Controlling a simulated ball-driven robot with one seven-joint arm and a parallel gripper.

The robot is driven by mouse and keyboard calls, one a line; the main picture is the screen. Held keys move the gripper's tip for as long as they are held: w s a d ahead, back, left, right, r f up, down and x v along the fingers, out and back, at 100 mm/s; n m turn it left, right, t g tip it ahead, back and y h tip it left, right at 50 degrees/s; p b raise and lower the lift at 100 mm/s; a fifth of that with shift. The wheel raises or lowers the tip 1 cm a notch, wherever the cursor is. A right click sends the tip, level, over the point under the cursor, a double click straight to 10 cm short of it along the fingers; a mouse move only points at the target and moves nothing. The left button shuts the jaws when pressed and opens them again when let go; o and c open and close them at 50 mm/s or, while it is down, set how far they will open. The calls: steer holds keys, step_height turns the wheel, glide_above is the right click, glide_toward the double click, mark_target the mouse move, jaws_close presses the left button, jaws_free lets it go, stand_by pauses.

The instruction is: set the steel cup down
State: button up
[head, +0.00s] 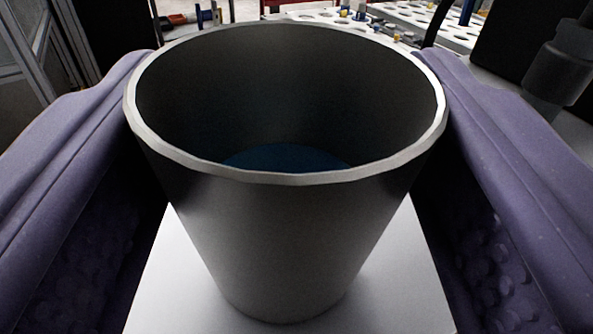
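The steel cup (290,235) is upright in the middle of the head view, wide at its pale rim and narrower at its base. A dark blue round patch (287,158) shows inside at the bottom. My gripper (288,120) has purple padded fingers on both sides of the cup, and they meet its sides near the rim. Lower down, dark gaps show between the fingers and the tapering wall. The base is over a white square surface (405,290), with a soft shadow around it. I cannot tell whether it touches or hangs just above.
Behind the cup are white perforated racks (425,22) with small blue and yellow parts. A dark cylindrical fixture (562,65) stands at the right. Metal frame posts (35,50) are at the upper left. White surface is bare around the cup's base.

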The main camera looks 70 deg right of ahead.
steer(key=shift+f, duration=0.25)
steer(key=o, duration=1.1)
steer(key=shift+c, duration=0.2)
steer(key=shift+r, duration=0.25)
steer(key=p+v, duration=0.2)
steer(key=v, duration=1)
steer(key=shift+p, duration=0.3)
